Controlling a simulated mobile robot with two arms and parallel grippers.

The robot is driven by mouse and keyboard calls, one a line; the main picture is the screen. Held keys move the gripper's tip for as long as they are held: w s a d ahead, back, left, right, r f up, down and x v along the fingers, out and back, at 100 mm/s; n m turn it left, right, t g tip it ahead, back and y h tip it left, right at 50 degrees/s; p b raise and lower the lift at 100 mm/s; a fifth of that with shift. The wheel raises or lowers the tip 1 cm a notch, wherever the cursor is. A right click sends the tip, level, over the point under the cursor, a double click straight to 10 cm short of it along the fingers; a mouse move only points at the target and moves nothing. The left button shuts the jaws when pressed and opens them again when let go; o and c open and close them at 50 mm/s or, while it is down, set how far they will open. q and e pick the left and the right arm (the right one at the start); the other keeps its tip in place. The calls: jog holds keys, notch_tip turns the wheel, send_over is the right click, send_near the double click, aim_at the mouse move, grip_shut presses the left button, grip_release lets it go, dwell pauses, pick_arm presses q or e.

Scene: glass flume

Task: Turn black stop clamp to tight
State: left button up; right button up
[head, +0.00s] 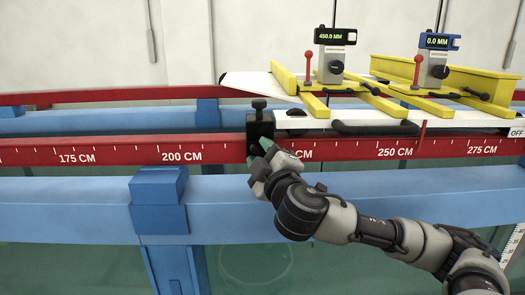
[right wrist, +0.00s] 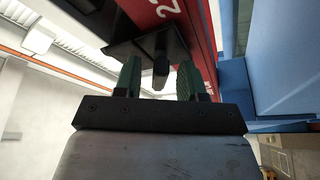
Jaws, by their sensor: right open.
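The black stop clamp (head: 259,127) sits on the red rail, just right of the 200 CM mark, with a black knob on its top. My right gripper (head: 262,153) is at the clamp's lower front, its green fingertips close to it. In the right wrist view, the black clamp (right wrist: 143,47) hangs on the red rail above the gripper. A dark stem (right wrist: 161,72) from it shows between the two green fingers of my right gripper (right wrist: 159,82). The fingers are open, with gaps visible on both sides of the stem. My left gripper is out of view.
The red scale rail (head: 110,153) runs across the flume above a blue beam (head: 70,208). Yellow carriage frames (head: 360,92) with two gauges, reading 450.0 MM and 0.0 MM, stand right of the clamp. A black handle (head: 375,129) lies close to the right. The rail left of the clamp is clear.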

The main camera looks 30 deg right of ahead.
jog(key=shift+s, duration=0.1)
jog(key=shift+c, duration=0.3)
grip_shut()
jog(key=shift+f+m+b, duration=0.25)
jog(key=shift+m+b, duration=0.15)
jog(key=shift+b, duration=0.5)
jog(key=m+h+b, duration=0.1)
jog(key=m+b, duration=0.2)
jog(key=m+h+b, duration=0.2)
jog(key=m+b, duration=0.1)
jog(key=m+h+b, duration=0.1)
jog(key=m+b, duration=0.3)
jog(key=shift+a+f+h, duration=0.2)
jog(key=shift+h, duration=0.2)
jog(key=m+h+b, duration=0.1)
jog(key=m, duration=0.1)
jog(key=m+h+b, duration=0.1)
jog(key=m, duration=0.1)
jog(key=shift+w+r+m+g+h, duration=0.2)
jog(key=shift+m+g+h, duration=0.1)
jog(key=shift+g, duration=0.1)
jog(key=shift+r+m+g+h+b, duration=0.1)
jog(key=shift+m+g+h+b, duration=0.4)
jog(key=shift+m+b, duration=0.8)
jog(key=shift+m+h+p, duration=0.3)
jog(key=shift+m, duration=0.2)
jog(key=shift+o, duration=0.3)
grip_release()
